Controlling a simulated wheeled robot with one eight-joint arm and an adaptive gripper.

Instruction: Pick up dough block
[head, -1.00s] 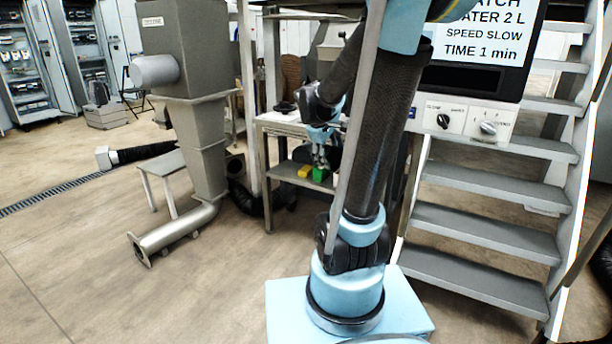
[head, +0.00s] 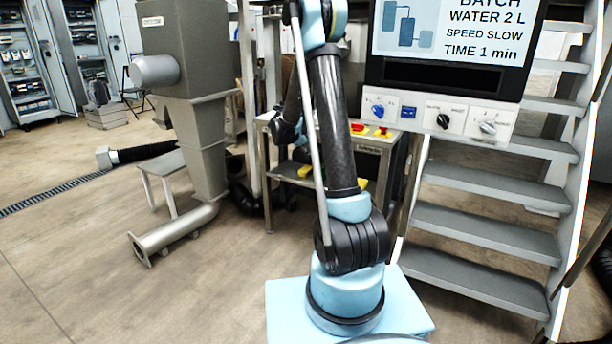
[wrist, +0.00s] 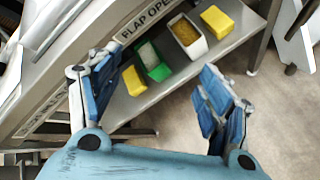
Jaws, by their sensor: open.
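My gripper (wrist: 158,82) is open and empty in the wrist view, its two blue-padded fingers spread wide in front of a low shelf. Two plain yellow blocks (wrist: 217,21) (wrist: 133,80) lie on this shelf, one at each end of a pair of small bins. I cannot tell whether either is the dough block; nothing else in view is clearly dough. The fingers appear apart from the blocks and bins. In the head view my arm hides the gripper and much of the shelf.
A green bin (wrist: 160,73) with pale contents and a white bin (wrist: 199,47) with yellowish granules stand on the grey shelf (wrist: 240,38). A panel lettered "FLAP OPE…" (wrist: 146,22) runs above it. Grey stairs (head: 485,232) stand right of my base; open floor (head: 90,270) lies left.

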